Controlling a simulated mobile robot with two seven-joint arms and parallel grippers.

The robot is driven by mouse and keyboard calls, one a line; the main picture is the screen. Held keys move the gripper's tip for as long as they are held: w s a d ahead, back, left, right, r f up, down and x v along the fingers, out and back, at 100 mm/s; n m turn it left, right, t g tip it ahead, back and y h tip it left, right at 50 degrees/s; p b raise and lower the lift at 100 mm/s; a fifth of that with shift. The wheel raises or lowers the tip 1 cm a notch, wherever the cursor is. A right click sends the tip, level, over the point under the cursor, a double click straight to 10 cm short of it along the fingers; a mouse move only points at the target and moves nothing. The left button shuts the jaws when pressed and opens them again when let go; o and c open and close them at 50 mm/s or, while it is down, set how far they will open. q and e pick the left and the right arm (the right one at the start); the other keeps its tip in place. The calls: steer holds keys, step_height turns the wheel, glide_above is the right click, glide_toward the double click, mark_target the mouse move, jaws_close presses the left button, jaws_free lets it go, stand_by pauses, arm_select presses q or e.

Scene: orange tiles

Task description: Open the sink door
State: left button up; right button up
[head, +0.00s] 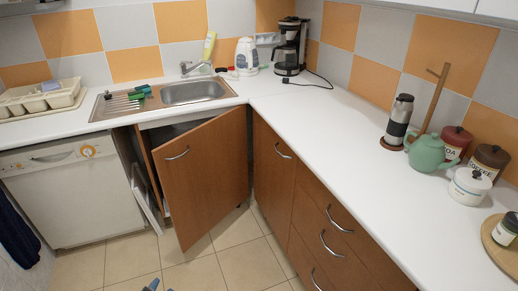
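The sink door (203,178) is a brown wooden panel with a curved metal handle (177,153). It stands swung out from the cabinet under the sink (195,92), with a dark gap showing at its left and above it. Small blue-grey tips (153,285) show at the bottom edge, left of centre, below the door and apart from it. They look like part of my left gripper, but too little shows to tell whether it is open or shut. My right gripper is not in view.
A white dishwasher (68,195) stands left of the cabinet, with a thin white panel (147,197) slanting beside the opening. Brown drawers (325,225) line the right side. The tiled floor (225,262) in front of the door is clear.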

arm_select(q)
steer(key=s+d+f+n+g+h, duration=0.1)
steer(key=s+d+f+n+h, duration=0.15)
steer(key=s, duration=0.35)
steer(key=s+d+f+n+g+h, duration=0.2)
steer(key=s+d+f+n, duration=0.2)
steer(key=s, duration=0.2)
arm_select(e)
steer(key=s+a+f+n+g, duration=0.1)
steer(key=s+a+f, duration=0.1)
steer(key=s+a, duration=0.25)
arm_select(q)
step_height(320, 180, up, 14)
steer(key=a+p, duration=0.1)
steer(key=p, duration=1.4)
steer(key=shift+s+a+f+m+t, duration=0.15)
steer(key=shift+s+m+t, duration=0.2)
steer(key=shift+m, duration=0.1)
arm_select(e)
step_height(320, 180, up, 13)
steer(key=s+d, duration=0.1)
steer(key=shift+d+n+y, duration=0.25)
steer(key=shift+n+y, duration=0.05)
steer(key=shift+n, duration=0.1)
arm_select(q)
steer(key=shift+y, duration=0.25)
